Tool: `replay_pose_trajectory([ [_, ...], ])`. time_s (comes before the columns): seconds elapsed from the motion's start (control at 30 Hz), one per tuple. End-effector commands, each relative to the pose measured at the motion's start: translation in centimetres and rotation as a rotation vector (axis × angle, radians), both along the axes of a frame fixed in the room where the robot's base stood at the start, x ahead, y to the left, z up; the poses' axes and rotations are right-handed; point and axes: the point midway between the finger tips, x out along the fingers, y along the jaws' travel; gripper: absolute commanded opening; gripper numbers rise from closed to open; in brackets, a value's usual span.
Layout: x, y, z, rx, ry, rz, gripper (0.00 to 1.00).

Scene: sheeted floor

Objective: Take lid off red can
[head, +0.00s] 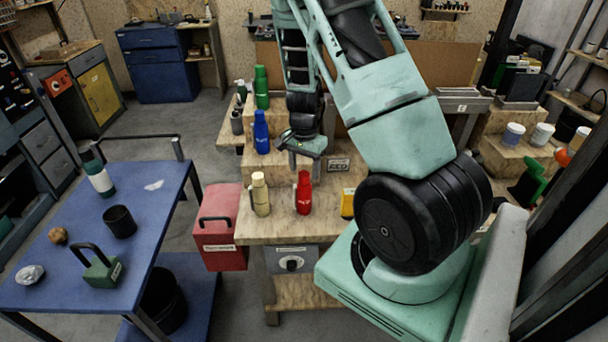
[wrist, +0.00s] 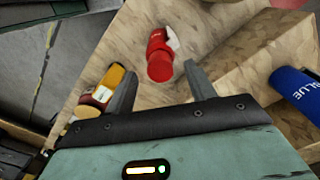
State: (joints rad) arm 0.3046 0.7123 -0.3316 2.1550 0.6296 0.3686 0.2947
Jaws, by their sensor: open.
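The red can (head: 304,193) stands upright on the wooden bench, between a cream can and a yellow can. Its red lid (wrist: 160,66) faces the camera in the wrist view, and the can body (wrist: 158,42) shows behind it. My gripper (head: 305,170) is above the bench, close over the red can. In the wrist view my gripper (wrist: 160,88) has its two fingers spread wide, with the red lid in the gap just beyond the fingertips. Nothing is held. I cannot tell whether a finger touches the lid.
The cream can (head: 260,195) stands left of the red can, the yellow can (head: 347,203) to its right. A blue can (head: 261,132) and a green can (head: 262,87) stand on higher steps behind. A red box (head: 220,228) hangs at the bench's left. A blue table (head: 150,240) is further left.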

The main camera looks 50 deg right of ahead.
Motion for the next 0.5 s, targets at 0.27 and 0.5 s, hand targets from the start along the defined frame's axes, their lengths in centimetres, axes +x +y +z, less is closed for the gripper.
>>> replay_pose_trajectory([
  [0.27, 0.1, 0.0, -2.0, 0.000, -0.002, -0.001, 0.55],
  [0.5, 0.1, 0.0, -2.0, 0.000, -0.002, 0.000, 0.33],
])
